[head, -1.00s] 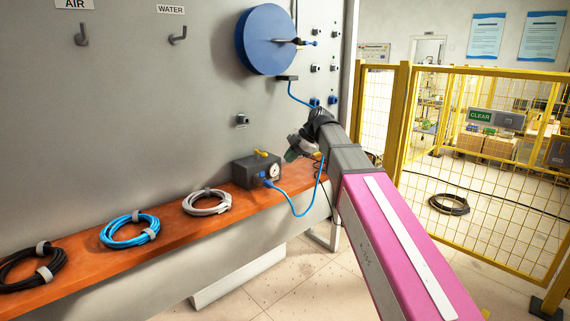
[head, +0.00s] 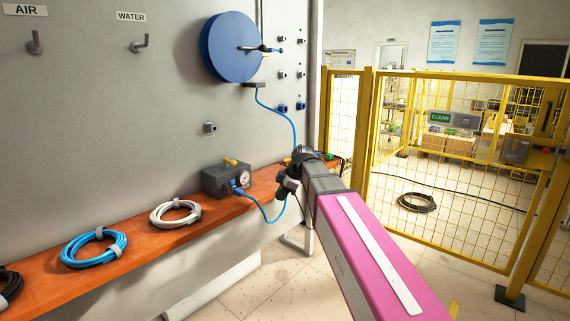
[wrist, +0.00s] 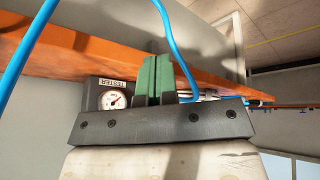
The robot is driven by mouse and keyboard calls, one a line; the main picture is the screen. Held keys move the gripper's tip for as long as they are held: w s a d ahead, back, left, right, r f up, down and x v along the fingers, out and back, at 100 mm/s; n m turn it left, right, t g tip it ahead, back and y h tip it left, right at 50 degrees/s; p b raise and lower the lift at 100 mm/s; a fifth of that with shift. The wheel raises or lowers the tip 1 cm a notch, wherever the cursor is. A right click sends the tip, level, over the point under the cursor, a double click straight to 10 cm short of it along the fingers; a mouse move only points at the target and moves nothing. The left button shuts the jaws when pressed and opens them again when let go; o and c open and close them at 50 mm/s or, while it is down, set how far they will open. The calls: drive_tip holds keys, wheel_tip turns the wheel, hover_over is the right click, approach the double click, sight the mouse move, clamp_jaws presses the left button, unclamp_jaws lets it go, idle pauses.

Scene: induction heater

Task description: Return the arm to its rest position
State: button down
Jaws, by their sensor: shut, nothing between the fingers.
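My pink and grey arm reaches in from the lower right in the head view. My gripper (head: 284,190) hangs at its far end, in front of the orange shelf's right end, and is small there. In the wrist view my gripper's green fingers (wrist: 158,78) are together with nothing between them. The dark tester box (head: 228,178) with its round gauge stands on the shelf, left of my gripper. The gauge (wrist: 114,100) also shows in the wrist view. A blue hose (head: 268,218) loops from the tester past my gripper; part is hidden behind my arm.
A blue reel (head: 230,46) hangs on the grey wall panel. Coiled white (head: 175,213) and blue (head: 94,248) hoses lie on the orange shelf (head: 140,238). A yellow mesh fence (head: 455,170) stands at right, with a black coil (head: 417,202) on the floor behind it.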

drive_tip(key=s+d+f+m+h, duration=0.2)
drive_tip(key=s+d+f+m, duration=0.3)
drive_tip(key=f, duration=0.4)
drive_tip(key=s+d+f+m+h, duration=0.1)
drive_tip(key=s+d+f+m, duration=0.4)
drive_tip(key=d+f+m, duration=0.3)
drive_tip(key=s+d+f+m+h, duration=0.2)
drive_tip(key=s+d+f+m, duration=0.3)
drive_tip(key=d+f, duration=0.3)
drive_tip(key=shift+s+d+f+m+g+h, duration=0.35)
drive_tip(key=shift+f+m, duration=0.35)
drive_tip(key=shift+f, duration=0.25)
drive_tip(key=shift+w, duration=0.1)
